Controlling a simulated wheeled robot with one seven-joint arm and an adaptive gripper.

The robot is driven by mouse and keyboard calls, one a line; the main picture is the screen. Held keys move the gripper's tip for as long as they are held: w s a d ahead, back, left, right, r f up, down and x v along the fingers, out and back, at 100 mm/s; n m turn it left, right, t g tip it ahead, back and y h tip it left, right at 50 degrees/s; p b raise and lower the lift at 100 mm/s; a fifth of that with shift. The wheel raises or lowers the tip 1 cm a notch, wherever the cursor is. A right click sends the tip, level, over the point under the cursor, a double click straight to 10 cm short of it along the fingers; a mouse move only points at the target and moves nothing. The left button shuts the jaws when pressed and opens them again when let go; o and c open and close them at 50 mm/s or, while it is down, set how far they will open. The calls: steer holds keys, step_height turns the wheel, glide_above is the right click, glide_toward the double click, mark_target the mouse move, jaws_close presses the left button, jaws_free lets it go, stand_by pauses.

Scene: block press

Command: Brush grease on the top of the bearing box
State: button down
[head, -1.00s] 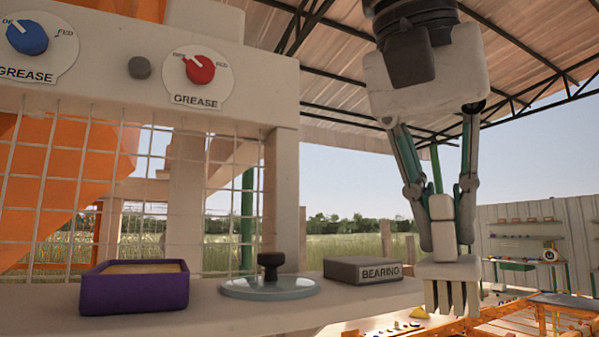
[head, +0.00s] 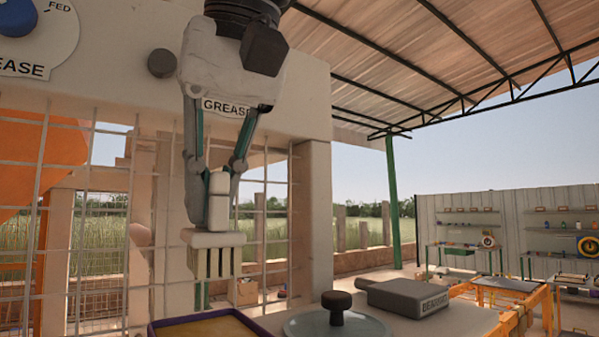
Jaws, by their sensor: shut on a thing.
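My gripper (head: 213,200) is shut on a pale brush (head: 213,240) with its bristles pointing down. The brush hangs in the air above and behind the purple tray (head: 160,328) as seen here, clear of it. The tray holds a yellowish-brown fill, likely grease, and is cut by the bottom edge of the picture. The grey bearing box (head: 404,297), labelled BEARING, lies on the ledge to the right, apart from the brush. I cannot make out any grease on its top or on the bristles.
A round glass lid (head: 345,328) with a dark knob (head: 337,303) sits between the tray and the box. A wire mesh (head: 90,240) and a pale post (head: 312,215) stand behind. The ledge (head: 460,322) shows bare at the right.

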mark_target(214, 233)
step_height(214, 233, down, 4)
steer(key=shift+w+d+r+b, duration=0.1)
steer(key=shift+w+d+b, duration=0.05)
steer(key=shift+b, duration=0.2)
steer(key=shift+w+f+b, duration=0.1)
steer(key=shift+f+b, duration=0.35)
steer(key=shift+b, duration=0.15)
steer(key=shift+f+b, duration=0.35)
steer(key=shift+s, duration=0.2)
steer(key=shift+f, duration=0.7)
stand_by(2.3)
steer(key=shift+r, duration=0.1)
steer(key=shift+r+p, duration=1.2)
steer(key=shift+r, duration=2.35)
